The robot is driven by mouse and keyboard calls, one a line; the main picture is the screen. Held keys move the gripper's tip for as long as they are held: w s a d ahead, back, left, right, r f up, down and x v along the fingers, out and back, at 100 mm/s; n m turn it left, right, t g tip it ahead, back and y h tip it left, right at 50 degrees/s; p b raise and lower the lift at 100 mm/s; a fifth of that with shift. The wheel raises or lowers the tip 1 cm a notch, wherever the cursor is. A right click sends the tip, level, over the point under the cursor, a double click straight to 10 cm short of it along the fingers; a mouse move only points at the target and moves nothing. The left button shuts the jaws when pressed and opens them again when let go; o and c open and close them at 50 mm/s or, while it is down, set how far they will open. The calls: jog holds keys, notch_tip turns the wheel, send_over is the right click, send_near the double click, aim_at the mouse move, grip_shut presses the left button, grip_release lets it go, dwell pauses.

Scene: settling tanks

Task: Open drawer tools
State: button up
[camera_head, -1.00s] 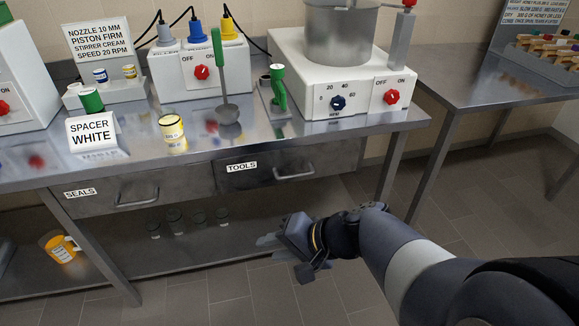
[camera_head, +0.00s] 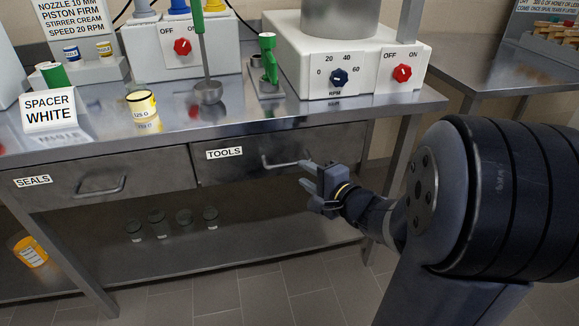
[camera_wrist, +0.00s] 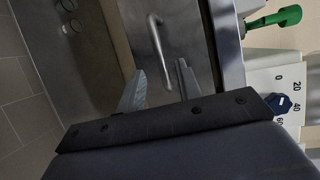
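The TOOLS drawer (camera_head: 335,138) is a grey metal drawer under the tabletop, and it looks shut. Its white label (camera_head: 224,153) reads TOOLS. Its bar handle (camera_head: 280,164) shows in the head view, and the handle also shows in the wrist view (camera_wrist: 157,42). My gripper (camera_head: 306,176) is at the right end of the handle. In the wrist view my gripper (camera_wrist: 160,82) is open, with one finger on each side of the handle's line. The handle's near end lies between the fingers; whether they touch it I cannot tell.
The SEALS drawer (camera_head: 98,184) is shut to the left. A table leg (camera_head: 392,175) is behind my arm.

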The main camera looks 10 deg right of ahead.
aim_at(289, 165)
jog(key=x, duration=0.7)
jog(key=shift+w+a+f+b, duration=0.1)
jog(key=shift+w+b, duration=0.05)
jog(key=shift+b, duration=0.25)
jog(key=shift+c, duration=0.3)
grip_shut()
